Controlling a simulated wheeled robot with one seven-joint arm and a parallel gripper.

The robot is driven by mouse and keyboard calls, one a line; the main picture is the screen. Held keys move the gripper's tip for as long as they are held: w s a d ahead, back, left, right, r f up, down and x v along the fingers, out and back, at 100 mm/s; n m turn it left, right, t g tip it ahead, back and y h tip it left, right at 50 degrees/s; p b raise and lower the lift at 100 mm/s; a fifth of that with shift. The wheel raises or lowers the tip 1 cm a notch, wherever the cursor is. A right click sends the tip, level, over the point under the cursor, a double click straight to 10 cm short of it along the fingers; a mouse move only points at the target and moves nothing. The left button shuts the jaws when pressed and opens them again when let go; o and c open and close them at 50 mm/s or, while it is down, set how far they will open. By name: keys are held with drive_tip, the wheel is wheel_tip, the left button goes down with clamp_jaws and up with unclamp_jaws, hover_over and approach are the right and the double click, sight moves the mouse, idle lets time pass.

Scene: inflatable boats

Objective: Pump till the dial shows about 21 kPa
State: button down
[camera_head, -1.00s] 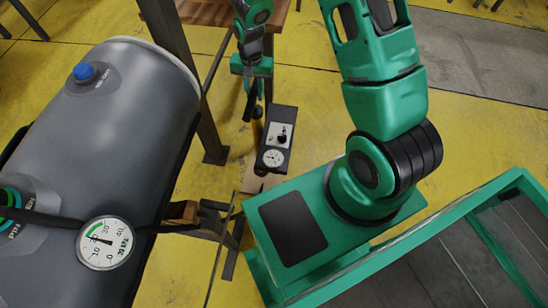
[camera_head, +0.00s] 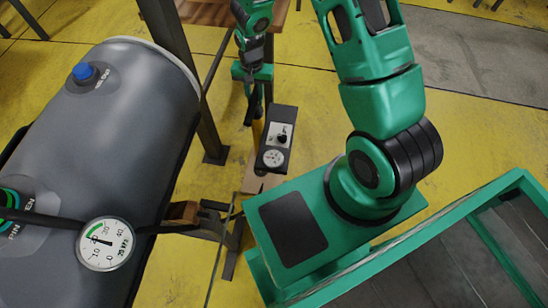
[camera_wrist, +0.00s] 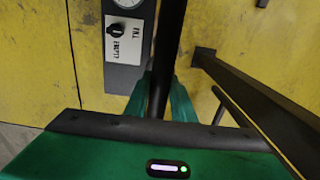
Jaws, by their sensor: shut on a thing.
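The pressure dial (camera_head: 106,244) is white with a green band and sits at the lower left on a dark strap or hose by the grey tube. Its needle points left and slightly up, near the 20 mark; the exact value is too small to read. My gripper (camera_head: 255,84), at the top centre, is shut around a dark upright pump handle or rod. In the wrist view the black rod (camera_wrist: 166,60) runs between my green fingers (camera_wrist: 157,102). Beside it is the pump's dark box (camera_head: 276,140) with a knob and a small round gauge.
The grey inflatable tube (camera_head: 120,120) fills the left, with a blue valve cap (camera_head: 83,71) and a green fitting. A dark post (camera_head: 180,70) stands between tube and pump. A wooden tabletop (camera_head: 205,10) is behind.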

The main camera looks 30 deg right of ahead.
sight(254, 94)
wheel_tip(254, 94, up, 22)
drive_tip(key=f, duration=0.1)
wheel_tip(254, 94, down, 22)
drive_tip(key=shift+d+f, duration=0.1)
drive_tip(key=shift+f, duration=0.15)
drive_tip(key=shift+w, duration=0.15)
idle(1.2)
drive_tip(key=shift+r, duration=0.15)
